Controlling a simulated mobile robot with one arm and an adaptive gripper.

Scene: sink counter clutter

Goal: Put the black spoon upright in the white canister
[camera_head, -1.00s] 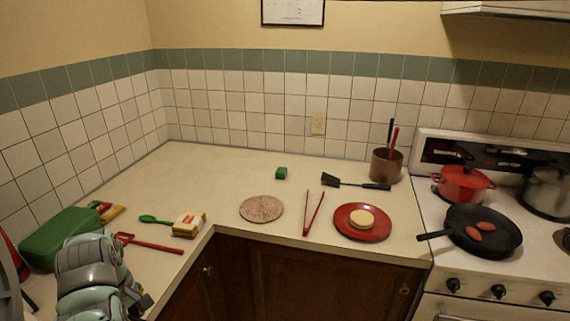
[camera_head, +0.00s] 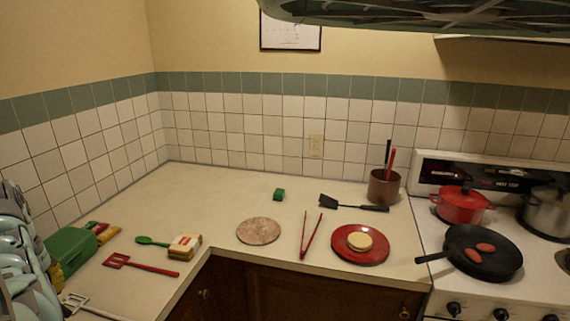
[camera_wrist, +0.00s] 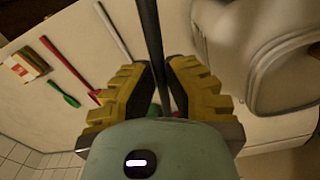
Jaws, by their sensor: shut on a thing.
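In the wrist view my gripper (camera_wrist: 158,88) has its two yellow-padded fingers closed around a thin dark shaft (camera_wrist: 151,35), which appears to be the black spoon's handle. The shaft runs up out of the top of the picture, so the spoon's far end is not seen there. I cannot pick out the white canister for certain in either view. A large pale rounded shape (camera_wrist: 283,65) fills the right of the wrist view, and I cannot tell what it is.
A red slotted turner (camera_head: 150,267), green spoon (camera_head: 150,241), sandwich (camera_head: 185,246) and green box (camera_head: 72,250) lie on the left counter. Further right are a round board (camera_head: 258,230), red tongs (camera_head: 310,235), red plate (camera_head: 340,256), black turner (camera_head: 350,205) and brown crock (camera_head: 384,190).

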